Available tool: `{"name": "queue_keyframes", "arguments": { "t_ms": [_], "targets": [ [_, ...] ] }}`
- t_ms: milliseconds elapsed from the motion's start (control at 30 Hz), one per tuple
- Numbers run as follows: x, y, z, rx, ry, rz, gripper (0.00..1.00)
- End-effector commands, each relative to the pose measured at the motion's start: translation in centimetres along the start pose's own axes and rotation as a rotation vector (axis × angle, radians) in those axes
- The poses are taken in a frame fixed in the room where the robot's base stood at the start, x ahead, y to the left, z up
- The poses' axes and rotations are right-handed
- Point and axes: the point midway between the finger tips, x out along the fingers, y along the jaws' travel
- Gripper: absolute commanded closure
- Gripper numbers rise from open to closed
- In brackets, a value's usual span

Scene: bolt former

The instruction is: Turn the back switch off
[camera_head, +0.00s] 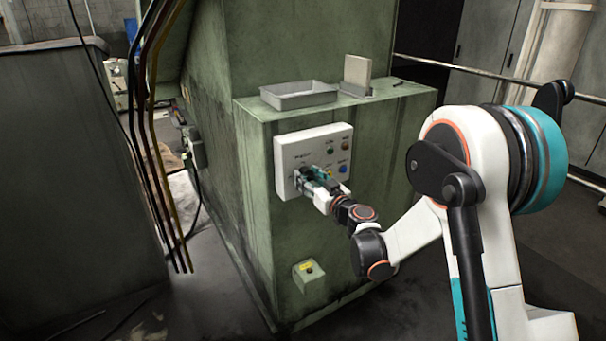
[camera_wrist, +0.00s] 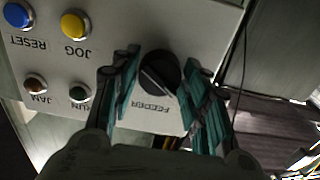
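A black rotary switch (camera_wrist: 160,76) labelled FEEDER is on the pale control panel (camera_head: 322,142), which is on the green machine's front. In the wrist view the panel appears upside down, and a light line runs diagonally across the knob. My gripper (camera_wrist: 160,70) has its teal fingers on either side of the knob, with a small gap visible on each side. It looks open, and I cannot tell how deep the fingers reach. In the head view my gripper (camera_head: 306,177) is at the panel's lower left and hides the knob. No label reads "back".
A grey tray (camera_head: 298,96) lies on the ledge above. Cables hang at left.

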Motion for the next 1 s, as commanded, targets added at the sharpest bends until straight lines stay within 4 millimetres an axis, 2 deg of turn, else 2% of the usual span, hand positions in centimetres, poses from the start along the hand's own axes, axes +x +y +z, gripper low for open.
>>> {"name": "queue_keyframes", "arguments": {
  "t_ms": [33, 133, 267, 500, 733, 1000],
  "targets": [
    [0.00, 0.00, 0.00, 0.000, 0.000, 0.000, 0.77],
    [0.01, 0.00, 0.00, -0.001, 0.000, 0.000, 1.00],
    [0.01, 0.00, -0.01, -0.025, 0.000, 0.000, 1.00],
    [0.02, 0.00, -0.01, -0.265, 0.000, 0.000, 1.00],
    [0.02, 0.00, -0.01, -0.384, 0.000, 0.000, 1.00],
    [0.03, 0.00, -0.02, -0.642, 0.000, 0.000, 1.00]
  ]
}}
